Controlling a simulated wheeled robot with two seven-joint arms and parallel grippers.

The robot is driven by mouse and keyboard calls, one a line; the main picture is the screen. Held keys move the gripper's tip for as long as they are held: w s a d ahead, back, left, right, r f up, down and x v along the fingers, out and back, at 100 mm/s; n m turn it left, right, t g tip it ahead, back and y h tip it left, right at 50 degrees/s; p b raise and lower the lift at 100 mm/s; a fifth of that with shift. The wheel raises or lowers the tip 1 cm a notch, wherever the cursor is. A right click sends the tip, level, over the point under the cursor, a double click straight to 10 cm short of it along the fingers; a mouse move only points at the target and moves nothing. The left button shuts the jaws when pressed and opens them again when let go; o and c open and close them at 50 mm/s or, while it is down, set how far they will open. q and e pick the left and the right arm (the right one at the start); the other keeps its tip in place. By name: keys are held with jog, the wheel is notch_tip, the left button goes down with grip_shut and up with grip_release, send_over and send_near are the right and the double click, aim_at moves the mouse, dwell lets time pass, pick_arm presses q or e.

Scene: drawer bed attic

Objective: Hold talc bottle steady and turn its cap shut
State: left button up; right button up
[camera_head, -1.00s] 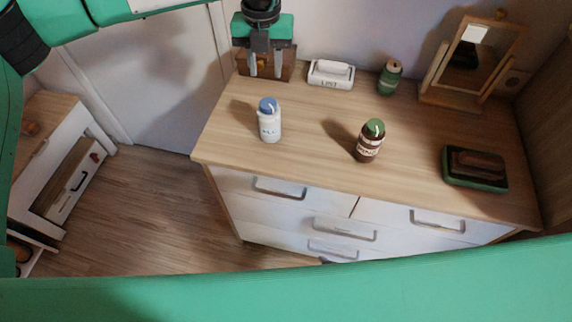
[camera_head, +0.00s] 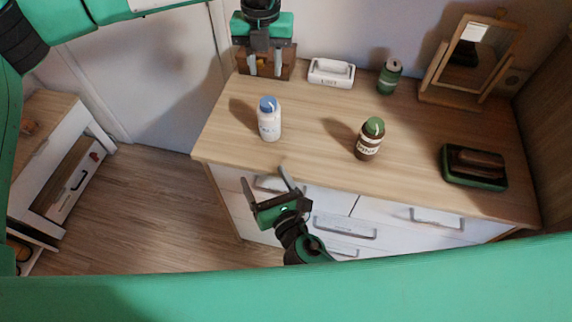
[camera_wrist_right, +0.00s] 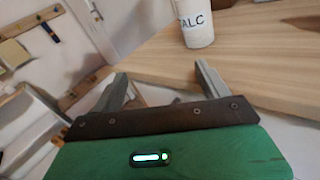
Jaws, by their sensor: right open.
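The talc bottle (camera_head: 270,126) is white, with a blue cap (camera_head: 267,104) on top. It stands upright on the dresser top, left of its middle. The right wrist view shows its lower part (camera_wrist_right: 195,24), lettered "ALC"; its cap is out of that frame. My left gripper (camera_head: 263,66) points down behind the bottle, near the back of the dresser, with its fingers apart and nothing seen between them. My right gripper (camera_head: 265,177) is open and empty by the dresser's front edge, nearer than the bottle and apart from it. Its spread fingers also show in the right wrist view (camera_wrist_right: 160,76).
A brown bottle with a green cap (camera_head: 369,142) stands right of the talc. A wooden box (camera_head: 287,72), a white dish (camera_head: 331,74), a green tin (camera_head: 390,77) and a mirror (camera_head: 466,56) line the back. A green-rimmed tray (camera_head: 474,180) lies at right.

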aim_at(273, 130)
jog(key=w+d, duration=0.1)
jog(key=w+d+r+h, duration=0.1)
jog(key=d, duration=0.1)
jog(key=w+d+t+h, duration=0.1)
jog(key=shift+d+r, duration=0.25)
jog(key=shift+d, duration=0.1)
jog(key=shift+w, duration=0.2)
jog(key=x, duration=1.3)
jog(key=shift+w+d, duration=0.1)
